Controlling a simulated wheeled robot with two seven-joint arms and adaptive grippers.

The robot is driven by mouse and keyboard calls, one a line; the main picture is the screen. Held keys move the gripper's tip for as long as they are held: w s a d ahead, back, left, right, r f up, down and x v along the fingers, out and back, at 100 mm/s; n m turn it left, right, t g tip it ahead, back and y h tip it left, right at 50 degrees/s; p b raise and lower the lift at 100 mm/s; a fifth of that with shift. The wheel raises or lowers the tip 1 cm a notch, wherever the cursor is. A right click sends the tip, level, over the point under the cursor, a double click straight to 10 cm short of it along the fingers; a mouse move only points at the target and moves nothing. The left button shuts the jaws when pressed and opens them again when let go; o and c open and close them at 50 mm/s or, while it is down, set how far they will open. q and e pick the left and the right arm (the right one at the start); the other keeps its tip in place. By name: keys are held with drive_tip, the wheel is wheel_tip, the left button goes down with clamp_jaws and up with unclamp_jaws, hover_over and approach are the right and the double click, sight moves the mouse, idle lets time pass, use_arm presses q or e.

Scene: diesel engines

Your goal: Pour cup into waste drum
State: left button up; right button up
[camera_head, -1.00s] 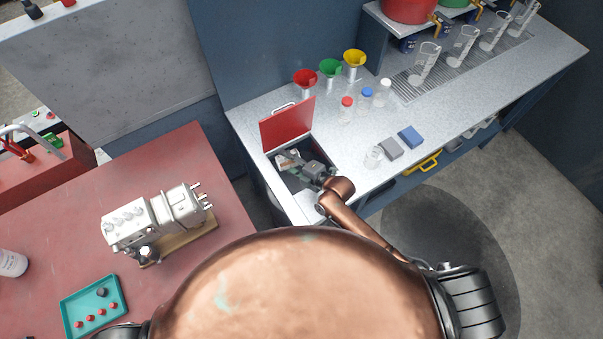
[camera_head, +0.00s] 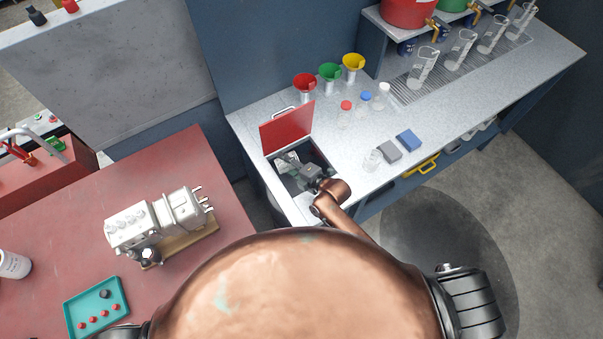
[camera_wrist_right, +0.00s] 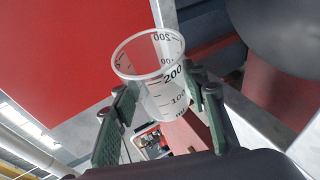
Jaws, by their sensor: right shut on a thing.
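My right gripper (camera_head: 288,163) is over a square opening (camera_head: 320,158) in the grey bench top, below the raised red lid (camera_head: 287,128). It is shut on a clear measuring cup (camera_wrist_right: 160,92) with black marks, best seen in the right wrist view, where the gripper's fingers (camera_wrist_right: 160,105) hold the cup's sides. The slanted room behind suggests that the cup is tilted, but by how much I cannot tell. I see no clear liquid in it. The waste drum cannot be made out inside the dark opening. My left gripper is out of view.
Funnels (camera_head: 329,73) and small bottles (camera_head: 346,110) stand behind. A red table (camera_head: 60,240) with an engine part (camera_head: 158,219) is at left.

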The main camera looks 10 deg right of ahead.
drive_tip(key=shift+s+a+r+n+h, duration=0.15)
drive_tip(key=shift+a+r+n+h, duration=0.15)
drive_tip(key=shift+r, duration=0.15)
drive_tip(key=shift+f, duration=0.3)
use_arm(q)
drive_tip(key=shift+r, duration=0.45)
use_arm(e)
drive_tip(key=shift+a+f, duration=0.1)
drive_tip(key=shift+f, duration=0.05)
